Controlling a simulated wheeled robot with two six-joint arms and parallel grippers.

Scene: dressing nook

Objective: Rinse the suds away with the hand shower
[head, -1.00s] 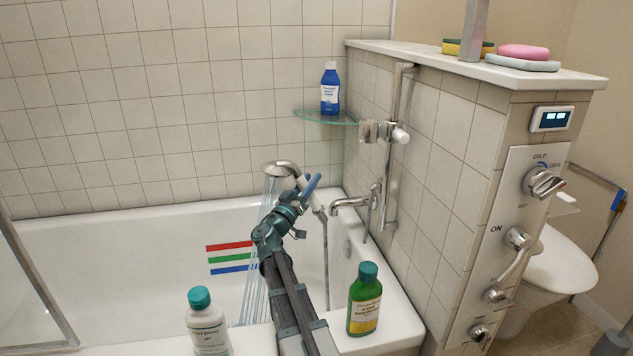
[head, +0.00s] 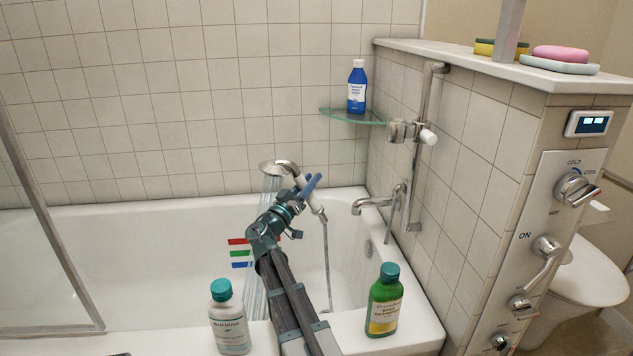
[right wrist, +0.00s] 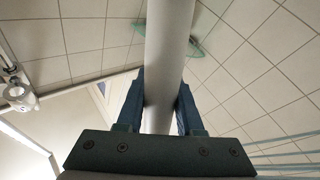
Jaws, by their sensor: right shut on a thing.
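In the right wrist view the pale handle (right wrist: 168,50) passes between the two blue fingers (right wrist: 160,103). Thin streams of water (head: 270,187) fall from the head into the tub, partly behind my right arm. The white bathtub (head: 110,240) has red, green and blue stripes (head: 239,254) on its inner wall, partly covered by my arm. I cannot make out suds.
A white bottle (head: 228,322) and a green bottle (head: 384,305) stand on the near rim, either side of my arm. A spout (head: 373,203) and rail (head: 421,140) are on the right wall. A glass shelf (head: 345,116) holds a blue bottle (head: 357,88). A glass screen (head: 40,210) stands left.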

